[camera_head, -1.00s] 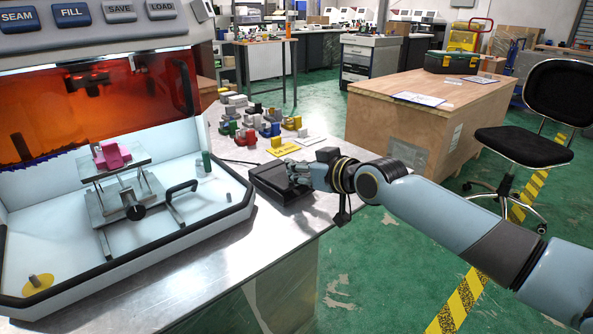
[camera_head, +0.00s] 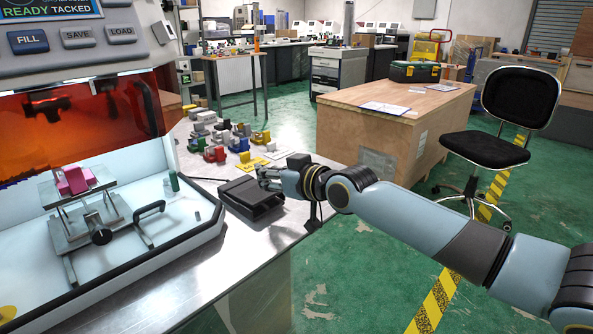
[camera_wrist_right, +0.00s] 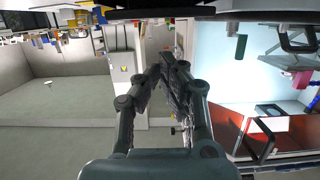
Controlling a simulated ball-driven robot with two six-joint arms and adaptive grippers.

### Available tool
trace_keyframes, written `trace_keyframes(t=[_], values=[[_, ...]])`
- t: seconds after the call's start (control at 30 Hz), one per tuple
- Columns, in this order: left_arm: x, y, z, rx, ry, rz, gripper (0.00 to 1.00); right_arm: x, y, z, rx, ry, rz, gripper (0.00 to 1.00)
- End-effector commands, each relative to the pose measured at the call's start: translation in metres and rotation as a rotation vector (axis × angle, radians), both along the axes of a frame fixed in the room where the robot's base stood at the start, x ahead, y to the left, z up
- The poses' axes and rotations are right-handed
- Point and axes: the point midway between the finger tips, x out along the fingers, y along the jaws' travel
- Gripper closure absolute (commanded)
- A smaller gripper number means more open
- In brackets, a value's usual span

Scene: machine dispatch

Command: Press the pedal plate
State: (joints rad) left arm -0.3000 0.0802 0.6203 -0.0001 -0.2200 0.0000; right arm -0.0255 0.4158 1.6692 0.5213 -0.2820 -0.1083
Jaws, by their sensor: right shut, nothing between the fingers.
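The pedal plate is on a black pedal box (camera_head: 246,204) that sits on the metal bench, right of the machine. My right gripper (camera_head: 265,178) is shut and empty at the far right side of the pedal in the head view. Its fingers overlap the pedal's back edge in the picture; whether they touch it I cannot tell. In the right wrist view the two fingers (camera_wrist_right: 170,62) meet at their tips. A dark band crosses the top of that view; I cannot tell what it is. My left gripper is not in view.
The machine's white tray (camera_head: 190,235) holds a fixture with a pink part (camera_head: 76,180). The bench front (camera_head: 265,255) is clear.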

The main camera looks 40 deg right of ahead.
Motion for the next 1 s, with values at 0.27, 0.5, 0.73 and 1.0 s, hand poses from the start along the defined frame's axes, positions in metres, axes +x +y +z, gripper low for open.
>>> trace_keyframes(t=[0.27,0.5,0.73,1.0], values=[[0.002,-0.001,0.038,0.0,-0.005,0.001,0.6,-0.069,-0.005,0.015,-0.005,0.007,0.002,1.0],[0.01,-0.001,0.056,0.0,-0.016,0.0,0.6,-0.092,-0.006,0.018,-0.001,0.003,0.001,1.0],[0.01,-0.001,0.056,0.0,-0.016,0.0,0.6,-0.096,-0.006,0.016,-0.001,0.002,0.001,1.0],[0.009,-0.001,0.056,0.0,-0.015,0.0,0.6,-0.096,-0.006,0.016,-0.002,0.002,0.001,1.0]])
